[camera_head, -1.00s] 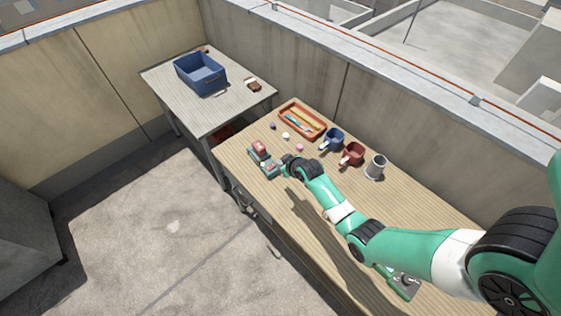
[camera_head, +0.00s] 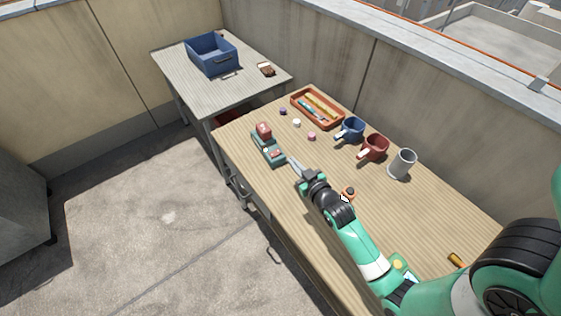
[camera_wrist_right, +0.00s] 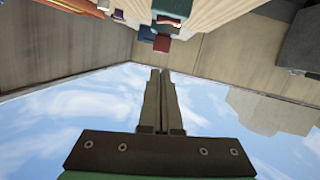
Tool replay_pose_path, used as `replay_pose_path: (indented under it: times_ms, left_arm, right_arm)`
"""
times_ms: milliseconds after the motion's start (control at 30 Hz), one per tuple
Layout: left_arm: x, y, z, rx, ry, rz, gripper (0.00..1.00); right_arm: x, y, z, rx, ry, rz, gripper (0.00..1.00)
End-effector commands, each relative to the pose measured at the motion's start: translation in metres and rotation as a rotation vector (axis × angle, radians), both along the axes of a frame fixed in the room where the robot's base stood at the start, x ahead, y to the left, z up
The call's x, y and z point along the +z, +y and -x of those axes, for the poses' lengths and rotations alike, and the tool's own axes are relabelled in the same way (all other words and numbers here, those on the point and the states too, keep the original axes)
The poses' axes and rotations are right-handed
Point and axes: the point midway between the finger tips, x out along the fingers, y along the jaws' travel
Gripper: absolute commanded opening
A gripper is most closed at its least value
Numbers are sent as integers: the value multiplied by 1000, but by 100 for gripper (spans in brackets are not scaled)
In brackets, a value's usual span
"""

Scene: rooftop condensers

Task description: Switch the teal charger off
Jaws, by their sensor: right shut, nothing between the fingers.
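The teal charger (camera_head: 266,157) lies on the wooden table near its left edge in the head view. In the right wrist view, my closed fingers (camera_wrist_right: 159,72) stand side by side, and the teal charger (camera_wrist_right: 172,7) shows at the top edge. The switch cannot be made out. My left gripper is not in view.
Behind stand an orange tray (camera_head: 318,108), a blue mug (camera_head: 352,128), a red mug (camera_head: 375,147) and a grey cup (camera_head: 402,164). Small round pieces lie near the tray. A blue bin (camera_head: 212,56) stands on the far table. Bare wood surrounds the charger's right side.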

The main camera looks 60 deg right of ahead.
Motion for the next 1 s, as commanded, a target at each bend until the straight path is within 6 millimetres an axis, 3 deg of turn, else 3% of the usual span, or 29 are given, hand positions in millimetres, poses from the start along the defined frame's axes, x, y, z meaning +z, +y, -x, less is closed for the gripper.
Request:
replay_pose_path:
  times_ms: [433, 900, 1000]
  left_arm:
    - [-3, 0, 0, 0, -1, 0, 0]
    - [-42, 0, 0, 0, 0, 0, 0]
    - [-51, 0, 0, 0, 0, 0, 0]
  right_arm:
    - [-2, -5, -7, 0, 1, -1, 0]
    - [-27, -60, -80, -1, -2, 1, 0]
    - [-47, -61, -77, 0, 3, -2, 0]
